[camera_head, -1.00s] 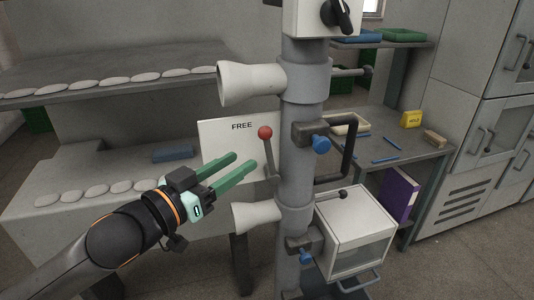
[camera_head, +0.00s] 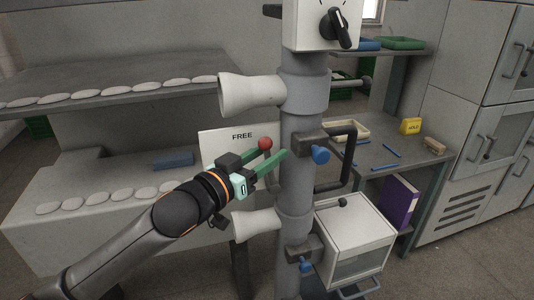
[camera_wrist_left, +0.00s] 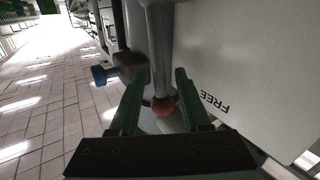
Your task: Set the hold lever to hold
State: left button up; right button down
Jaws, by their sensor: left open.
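The hold lever has a red ball knob (camera_head: 265,143) and stands in front of a white plate marked FREE (camera_head: 242,136), beside the grey column (camera_head: 301,180). My left gripper (camera_head: 278,149) is open, with its two green fingers at the knob. In the left wrist view the red knob (camera_wrist_left: 163,106) lies between the two open fingers (camera_wrist_left: 155,97), with a gap visible on the side of the FREE plate. Most of the lever's rod is hidden behind the fingers in the head view. My right gripper is not in view.
White cones (camera_head: 250,92) stick out from the column above and below the lever. Blue knobs (camera_head: 320,155) on dark brackets sit at its right. A white box (camera_head: 352,232) is at lower right.

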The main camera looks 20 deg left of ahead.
pick_arm(q)
jog(key=shift+c, duration=0.4)
grip_shut()
dwell(0.9)
